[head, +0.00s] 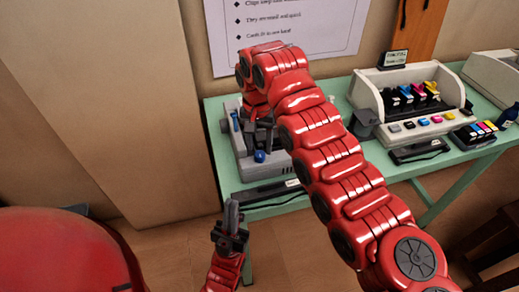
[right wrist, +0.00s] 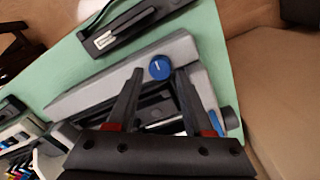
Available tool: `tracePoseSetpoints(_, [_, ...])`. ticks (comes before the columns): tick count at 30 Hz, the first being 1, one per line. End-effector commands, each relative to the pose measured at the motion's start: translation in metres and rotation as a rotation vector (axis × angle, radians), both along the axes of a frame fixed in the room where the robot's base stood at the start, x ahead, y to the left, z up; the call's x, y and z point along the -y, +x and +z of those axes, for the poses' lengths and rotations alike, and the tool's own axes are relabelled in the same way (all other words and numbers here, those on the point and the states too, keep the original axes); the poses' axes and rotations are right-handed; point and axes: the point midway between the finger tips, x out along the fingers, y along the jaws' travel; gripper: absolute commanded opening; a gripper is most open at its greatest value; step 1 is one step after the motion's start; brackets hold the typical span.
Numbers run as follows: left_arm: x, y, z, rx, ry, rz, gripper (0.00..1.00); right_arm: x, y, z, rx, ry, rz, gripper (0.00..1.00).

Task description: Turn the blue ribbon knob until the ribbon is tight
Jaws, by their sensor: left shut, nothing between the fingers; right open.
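The blue ribbon knob (head: 260,156) sits on the front of a grey machine (head: 243,165) at the left end of the green table. In the right wrist view the round blue knob (right wrist: 160,67) shows a white line on its face. My right gripper (head: 262,138) is open above the machine. In the wrist view its fingertips (right wrist: 159,75) lie on either side of the knob, with a gap at each side; I see no contact. My left gripper (head: 231,205) is shut and empty, in front of the table edge. The ribbon cannot be made out.
A dark flat device (head: 268,192) lies along the table's front edge, before the machine. A grey cup (head: 365,122) and a white printer with coloured cartridges (head: 408,98) stand to the right. A wall panel (head: 100,100) rises at the left.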

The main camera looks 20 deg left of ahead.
Motion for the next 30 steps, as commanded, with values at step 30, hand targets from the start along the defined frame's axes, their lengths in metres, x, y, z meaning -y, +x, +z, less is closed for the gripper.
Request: tracePoseSetpoints(30, [0.000,0.000,0.058,0.000,0.000,0.000,0.00,-0.004,0.000,0.146,0.000,0.001,-0.001,0.52])
